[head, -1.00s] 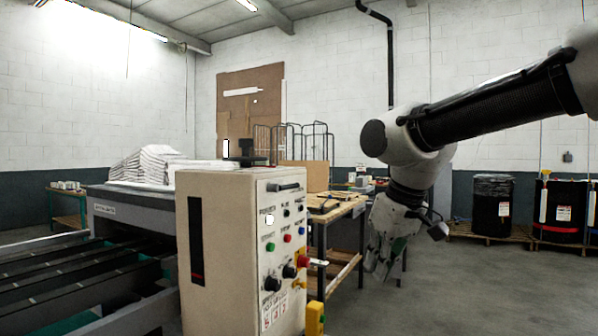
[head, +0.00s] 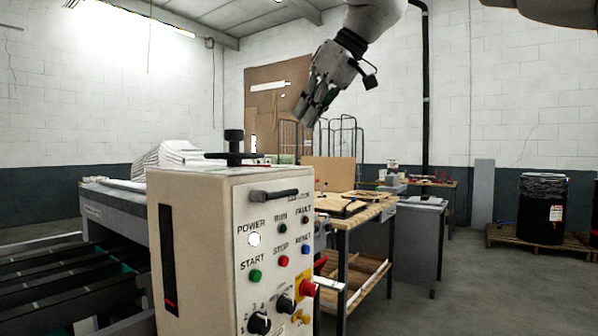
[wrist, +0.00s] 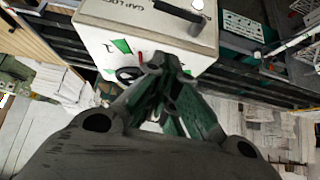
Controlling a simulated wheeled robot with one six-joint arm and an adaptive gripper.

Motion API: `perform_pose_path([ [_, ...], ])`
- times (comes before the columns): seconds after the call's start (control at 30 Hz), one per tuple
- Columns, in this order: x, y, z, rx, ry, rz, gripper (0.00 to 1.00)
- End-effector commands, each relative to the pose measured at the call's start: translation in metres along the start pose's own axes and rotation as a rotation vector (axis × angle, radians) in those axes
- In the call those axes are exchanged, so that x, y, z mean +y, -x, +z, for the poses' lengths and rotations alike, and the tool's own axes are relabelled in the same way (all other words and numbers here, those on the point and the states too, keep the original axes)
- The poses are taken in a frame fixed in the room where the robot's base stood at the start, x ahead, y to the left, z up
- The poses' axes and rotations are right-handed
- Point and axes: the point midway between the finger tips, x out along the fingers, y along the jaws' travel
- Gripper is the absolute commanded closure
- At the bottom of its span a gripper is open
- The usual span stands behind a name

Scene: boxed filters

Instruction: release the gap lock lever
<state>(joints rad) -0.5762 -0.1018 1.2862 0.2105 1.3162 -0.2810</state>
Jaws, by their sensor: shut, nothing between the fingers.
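The cream control cabinet (head: 195,185) stands at the centre of the head view. On its top is a black lever (head: 236,157) with an upright black knob (head: 234,136). In the wrist view the cabinet top (wrist: 120,22) carries lettering that seems to read GAP LOCK, and the black lever (wrist: 172,10) lies near the upper edge, partly cut off. My gripper (head: 303,115) is shut and empty, high in the air to the right of the lever and apart from it. Its fingertips (wrist: 172,66) in the wrist view cover part of the cabinet's near edge.
The cabinet front has a black handle (head: 273,195), several buttons and a red knob (head: 307,288). A conveyor (head: 75,265) lies to the left with stacked white filters (head: 170,155) behind. A wooden workbench (head: 350,215) stands at the right. The floor (head: 480,285) is open at the right.

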Motion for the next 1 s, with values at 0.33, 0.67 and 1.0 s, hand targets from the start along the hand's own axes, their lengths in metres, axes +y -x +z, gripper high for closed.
perform_pose_path([
  [0.33,-0.001,-0.002,0.006,-0.021,0.032,-0.008,1.0],
  [0.67,-0.002,-0.025,0.007,-0.024,0.031,-0.009,1.0],
  [1.0,-0.002,-0.096,0.008,-0.024,0.031,-0.009,1.0],
])
